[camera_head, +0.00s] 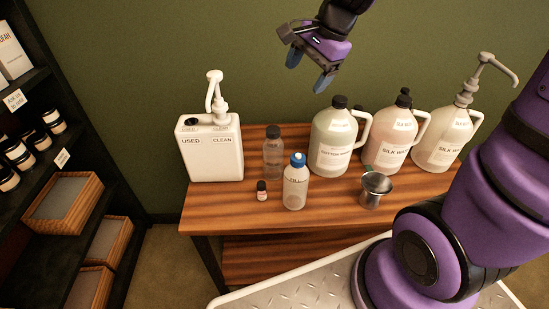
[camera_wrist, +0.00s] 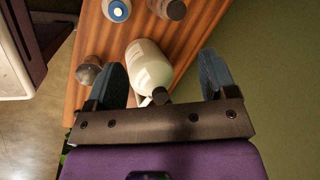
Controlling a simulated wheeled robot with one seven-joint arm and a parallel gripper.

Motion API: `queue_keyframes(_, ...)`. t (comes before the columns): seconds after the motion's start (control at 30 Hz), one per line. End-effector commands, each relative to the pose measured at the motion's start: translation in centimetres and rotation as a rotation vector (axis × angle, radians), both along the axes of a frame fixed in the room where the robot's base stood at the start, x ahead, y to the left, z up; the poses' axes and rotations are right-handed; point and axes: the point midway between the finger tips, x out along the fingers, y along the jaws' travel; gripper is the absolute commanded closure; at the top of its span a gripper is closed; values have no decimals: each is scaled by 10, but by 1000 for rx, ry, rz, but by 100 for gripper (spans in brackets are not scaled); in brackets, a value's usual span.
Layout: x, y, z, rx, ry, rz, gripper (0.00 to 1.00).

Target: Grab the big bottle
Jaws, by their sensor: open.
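Three big handled bottles stand at the right of the wooden table: a pale green-grey one labelled Cotton Wash (camera_head: 333,143), a pinkish Silk bottle (camera_head: 391,143), and one with a metal pump (camera_head: 446,136). The first two have black caps. My gripper (camera_head: 310,70) is open and empty, above and behind the Cotton Wash bottle. In the wrist view, a big black-capped bottle (camera_wrist: 148,62), seemingly Cotton Wash, shows below and between the open fingers, apart from them.
The table (camera_head: 225,207) also holds a white two-part pump container (camera_head: 210,152), a clear bottle (camera_head: 273,155), a blue-capped bottle (camera_head: 295,187), a tiny dark bottle (camera_head: 262,192) and a metal cup (camera_head: 375,190). Dark shelves with wicker baskets (camera_head: 62,203) stand left.

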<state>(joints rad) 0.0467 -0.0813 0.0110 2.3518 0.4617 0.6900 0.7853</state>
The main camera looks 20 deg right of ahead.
Motion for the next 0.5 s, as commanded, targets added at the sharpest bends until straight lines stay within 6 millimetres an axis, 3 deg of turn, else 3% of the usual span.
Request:
queue_keyframes(0.2, 49, 0, -61, 127, 164, -347, 22)
queue_keyframes(0.4, 76, -1, -109, 200, 279, -605, 22)
queue_keyframes(0.5, 83, -2, -124, 218, 313, -684, 22)
